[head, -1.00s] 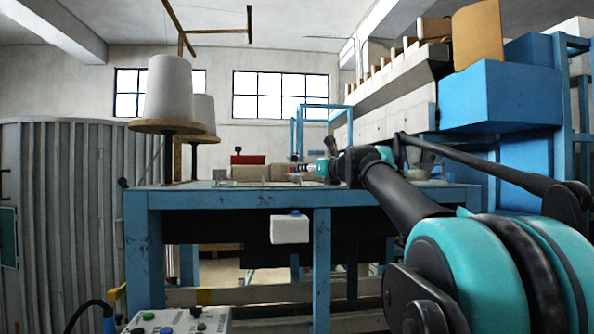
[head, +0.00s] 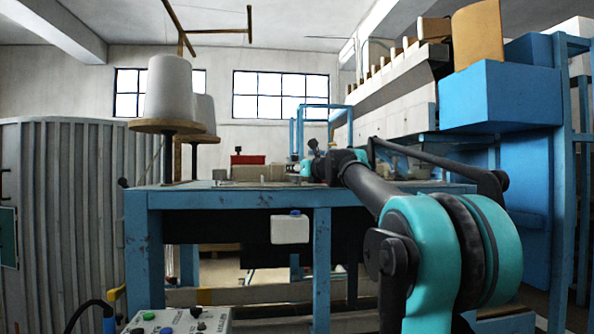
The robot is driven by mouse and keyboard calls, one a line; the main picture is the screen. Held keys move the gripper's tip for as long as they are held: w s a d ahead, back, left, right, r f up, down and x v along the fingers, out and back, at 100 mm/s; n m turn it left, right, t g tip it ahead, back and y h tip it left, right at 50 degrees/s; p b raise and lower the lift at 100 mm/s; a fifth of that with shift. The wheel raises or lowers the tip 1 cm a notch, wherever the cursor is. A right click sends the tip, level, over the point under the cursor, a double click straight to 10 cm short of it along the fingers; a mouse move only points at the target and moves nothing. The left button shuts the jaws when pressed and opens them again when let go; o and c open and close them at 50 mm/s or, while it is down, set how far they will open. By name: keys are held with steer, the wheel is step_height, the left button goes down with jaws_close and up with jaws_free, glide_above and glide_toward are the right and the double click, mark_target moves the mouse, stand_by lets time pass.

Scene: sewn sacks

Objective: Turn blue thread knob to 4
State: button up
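A small blue knob or cap (head: 295,212) sits on top of a white box (head: 289,230) at the front edge of the blue table. Another blue round control (head: 166,330) shows at the bottom edge, on a grey control panel. I cannot tell which is the thread knob, and no numbers are readable. My arm reaches from the lower right over the table. My gripper (head: 296,169) is small and far off, above the tabletop beside a beige block; its fingers are too small to tell open from shut.
The blue table (head: 240,199) carries thread cones (head: 168,90) on wooden discs at left, a red box (head: 247,160) and a beige block (head: 258,173). Blue machinery (head: 500,95) stands at right. A ribbed metal cabinet (head: 70,210) stands at left.

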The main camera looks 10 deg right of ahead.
jaws_close()
steer(key=shift+m+h, duration=0.3)
steer(key=shift+h, duration=0.1)
steer(key=m+h, duration=0.1)
steer(key=h, duration=0.1)
steer(key=shift+a+m+t+h, duration=0.15)
steer(key=shift+m+t+h, duration=0.25)
steer(key=shift+m+h, duration=1.1)
steer(key=shift+h, duration=0.6)
steer(key=shift+d, duration=0.2)
steer(key=shift+o, duration=1.1)
jaws_free()
